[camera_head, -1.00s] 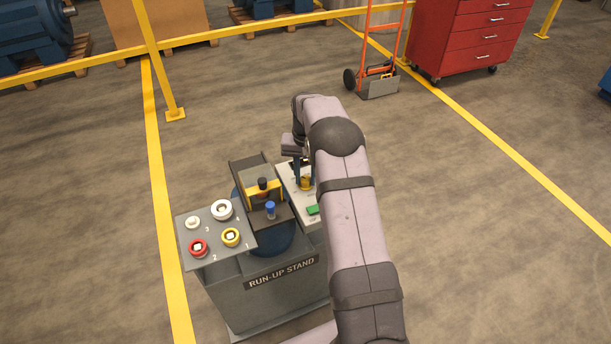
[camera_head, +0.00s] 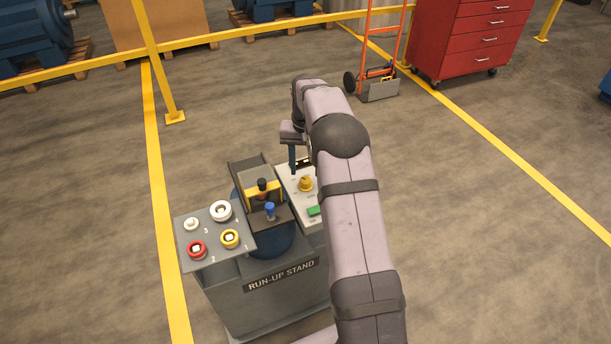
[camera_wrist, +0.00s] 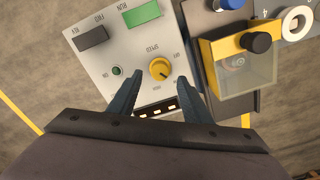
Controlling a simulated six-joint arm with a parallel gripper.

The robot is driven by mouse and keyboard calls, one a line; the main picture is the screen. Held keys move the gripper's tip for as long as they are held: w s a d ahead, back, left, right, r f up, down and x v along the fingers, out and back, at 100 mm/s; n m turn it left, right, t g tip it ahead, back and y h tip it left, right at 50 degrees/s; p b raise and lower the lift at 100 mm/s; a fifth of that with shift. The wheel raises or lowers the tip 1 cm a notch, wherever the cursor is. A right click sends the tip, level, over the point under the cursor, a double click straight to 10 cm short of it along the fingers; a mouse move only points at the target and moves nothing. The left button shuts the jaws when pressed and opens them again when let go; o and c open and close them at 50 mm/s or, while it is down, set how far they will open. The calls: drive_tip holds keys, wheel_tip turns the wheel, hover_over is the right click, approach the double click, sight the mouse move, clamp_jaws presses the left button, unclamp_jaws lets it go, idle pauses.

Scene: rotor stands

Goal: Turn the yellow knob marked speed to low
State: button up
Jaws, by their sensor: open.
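The yellow knob (camera_head: 305,184) stands on the pale control panel at the right side of the run-up stand. In the wrist view the same knob (camera_wrist: 160,69) sits beside the word SPEED, with small marks around it that are too small to read surely. I cannot tell surely which mark its pointer faces. My gripper (camera_wrist: 159,80) is open, its two dark blue fingers apart on either side of the knob in that view. In the head view my gripper (camera_head: 293,160) is above the panel, clear of the knob, and partly hidden by my arm.
A yellow-framed clear guard with a black knob (camera_wrist: 256,42) stands close on the right. Red, yellow and white controls fill the left panel (camera_head: 215,245).

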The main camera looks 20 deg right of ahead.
sight(305, 180)
drive_tip(key=shift+r, duration=1.55)
drive_tip(key=shift+s+a+r, duration=0.1)
drive_tip(key=shift+s+a, duration=0.05)
drive_tip(key=shift+a, duration=0.05)
drive_tip(key=s+a+f+n, duration=0.1)
drive_tip(key=s+a+n, duration=0.2)
drive_tip(key=s+a, duration=0.8)
drive_tip(key=s+a+f+n, duration=0.1)
drive_tip(key=s+a+n, duration=0.15)
drive_tip(key=s, duration=1.75)
wheel_tip(305, 180, down, 37)
drive_tip(key=b, duration=3.7)
drive_tip(key=shift+d, duration=0.2)
